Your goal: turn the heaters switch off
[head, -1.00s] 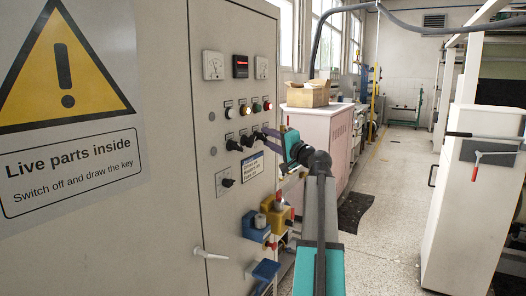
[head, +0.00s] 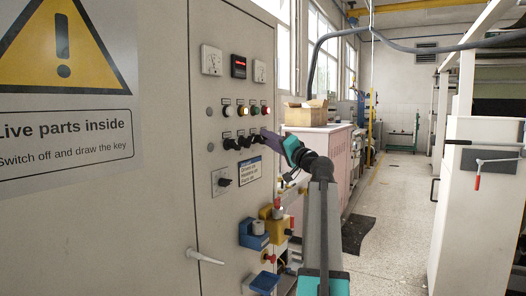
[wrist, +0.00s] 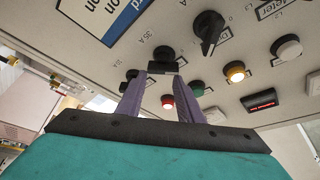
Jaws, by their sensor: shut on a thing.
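The grey control cabinet (head: 222,185) carries a row of black rotary switches. The switches at the left (head: 229,144) and middle (head: 243,142) of the row are free. My gripper (head: 268,137) reaches the right end of the row. In the wrist view the panel appears upside down, and the two purple fingers of my gripper (wrist: 163,78) are shut on a black rotary switch (wrist: 165,53). A larger black switch (wrist: 208,32) stands to its right, free. Another dark knob (wrist: 132,73) is partly behind the left finger. I cannot read which switch is the heaters one.
Lamps sit beside the switches: red (wrist: 167,101), green (wrist: 197,88) and lit amber (wrist: 235,71). A lone switch (head: 223,182), a blue socket (head: 253,234) and a cabinet handle (head: 204,257) are lower. A pink cabinet (head: 328,160) stands behind my arm. The aisle floor (head: 395,200) is clear.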

